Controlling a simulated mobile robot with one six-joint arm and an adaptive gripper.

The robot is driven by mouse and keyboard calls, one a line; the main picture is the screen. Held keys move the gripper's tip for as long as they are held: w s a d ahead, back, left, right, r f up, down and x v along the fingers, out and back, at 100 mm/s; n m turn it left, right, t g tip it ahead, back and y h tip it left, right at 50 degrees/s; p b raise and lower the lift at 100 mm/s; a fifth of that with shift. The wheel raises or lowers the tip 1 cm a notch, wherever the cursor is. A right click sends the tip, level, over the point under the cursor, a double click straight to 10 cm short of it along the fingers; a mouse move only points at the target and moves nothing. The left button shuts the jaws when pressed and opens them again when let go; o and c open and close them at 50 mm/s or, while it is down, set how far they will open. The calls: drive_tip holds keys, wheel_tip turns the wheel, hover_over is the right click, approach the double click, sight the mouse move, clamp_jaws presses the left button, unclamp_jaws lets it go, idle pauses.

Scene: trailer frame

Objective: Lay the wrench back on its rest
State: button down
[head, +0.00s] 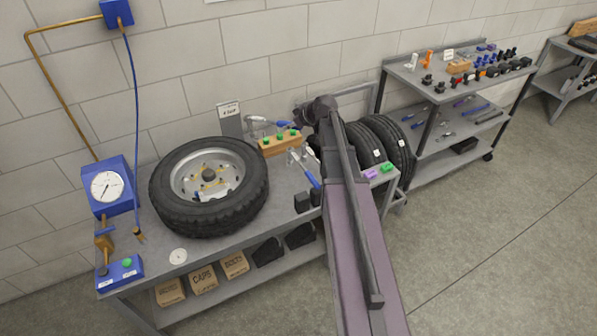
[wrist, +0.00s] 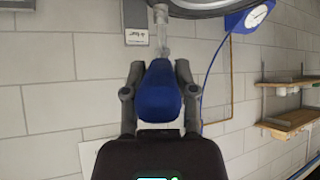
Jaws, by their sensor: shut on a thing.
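My gripper (wrist: 160,90) is shut on the blue handle of a tool (wrist: 161,88), which I take to be the wrench. Its pale metal shaft points away from the gripper in the wrist view, towards a dark wheel rim at the top. In the head view my gripper (head: 298,119) is small, at the end of my arm above the back of the bench. The wrench (head: 256,121) sticks out to its left, raised above the bench. A second blue-handled tool (head: 313,179) lies on the bench below. I cannot tell which part is the rest.
A wheel (head: 208,224) lies flat on the grey bench (head: 178,283). A wooden block (head: 270,150) with green pieces stands beside it. A small sign (head: 229,111) stands behind. Tyres (head: 398,155) stand at right, partly behind my arm. A gauge box (head: 107,187) is at left.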

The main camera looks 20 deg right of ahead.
drive_tip(key=shift+w, duration=0.2)
drive_tip(key=shift+d, duration=0.1)
idle(0.4)
drive_tip(key=d+f+m+t+h+b, duration=0.3)
drive_tip(key=f+m+t+b, duration=0.1)
drive_tip(key=f+b, duration=2.3)
drive_tip(key=b, duration=0.4)
drive_tip(key=shift+w, duration=0.15)
drive_tip(key=shift+r, duration=0.1)
drive_tip(key=shift+f, duration=0.2)
wheel_tip(320, 180, down, 6)
drive_tip(key=b, duration=0.6)
drive_tip(key=shift+b, duration=0.3)
drive_tip(key=shift+f, duration=0.1)
